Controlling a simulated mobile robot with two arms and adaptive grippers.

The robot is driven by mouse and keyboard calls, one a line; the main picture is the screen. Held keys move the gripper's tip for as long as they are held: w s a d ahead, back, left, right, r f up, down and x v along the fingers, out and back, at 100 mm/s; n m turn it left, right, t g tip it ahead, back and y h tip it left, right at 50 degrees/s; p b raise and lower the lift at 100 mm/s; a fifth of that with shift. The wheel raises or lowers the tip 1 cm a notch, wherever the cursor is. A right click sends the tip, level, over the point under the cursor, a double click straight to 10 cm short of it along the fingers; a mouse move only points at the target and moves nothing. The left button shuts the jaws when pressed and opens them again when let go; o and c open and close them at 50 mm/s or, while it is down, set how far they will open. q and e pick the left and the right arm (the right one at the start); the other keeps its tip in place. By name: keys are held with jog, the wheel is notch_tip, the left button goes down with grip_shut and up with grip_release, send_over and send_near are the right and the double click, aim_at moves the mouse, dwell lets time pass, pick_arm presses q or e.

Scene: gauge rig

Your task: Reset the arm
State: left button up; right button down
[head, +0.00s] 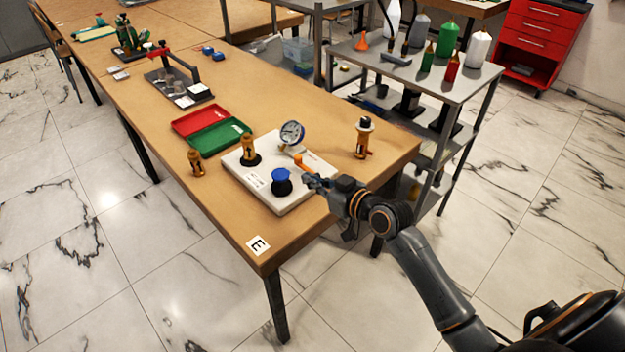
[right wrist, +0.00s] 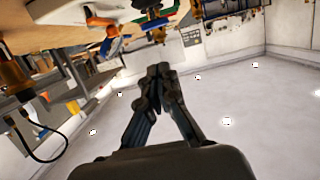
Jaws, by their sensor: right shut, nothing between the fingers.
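My right arm reaches in from the lower right of the head view. Its gripper (head: 312,180) is at the right edge of the white rig board (head: 290,200), beside a small orange-tipped part (head: 299,160). I cannot tell whether they touch. In the right wrist view the gripper's two dark fingers (right wrist: 160,74) meet at their tips, with nothing between them. The board carries a round dial gauge (head: 291,133), a blue-topped knob (head: 281,182) and a brass-coloured fitting (head: 248,150). My left gripper is not in view.
Other brass-coloured fittings stand on the wooden table, one right of the board (head: 363,140) and one left (head: 195,162). Red (head: 199,119) and green (head: 214,138) trays lie behind the board. A grey cart (head: 450,85) with bottles stands to the right.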

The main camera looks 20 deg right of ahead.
dwell(0.4)
jog(key=s+a+f+g, duration=0.3)
jog(key=s+a+f, duration=0.1)
jog(key=s+f, duration=0.25)
jog(key=s+f+m+g+h, duration=0.1)
jog(key=s+f+g+h, duration=0.25)
jog(key=s, duration=0.95)
jog(key=s+f+m+g+h, duration=0.1)
jog(key=s+f+g+h, duration=0.2)
jog(key=s, duration=1)
notch_tip(320, 180, down, 25)
jog(key=g+y, duration=0.2)
jog(key=g, duration=0.1)
jog(key=s+d+f, duration=0.2)
jog(key=s+f, duration=0.6)
jog(key=s, duration=0.1)
jog(key=s+d+f, duration=0.1)
jog(key=s+f, duration=0.8)
jog(key=shift+d+g+h, duration=0.35)
jog(key=shift+d, duration=0.05)
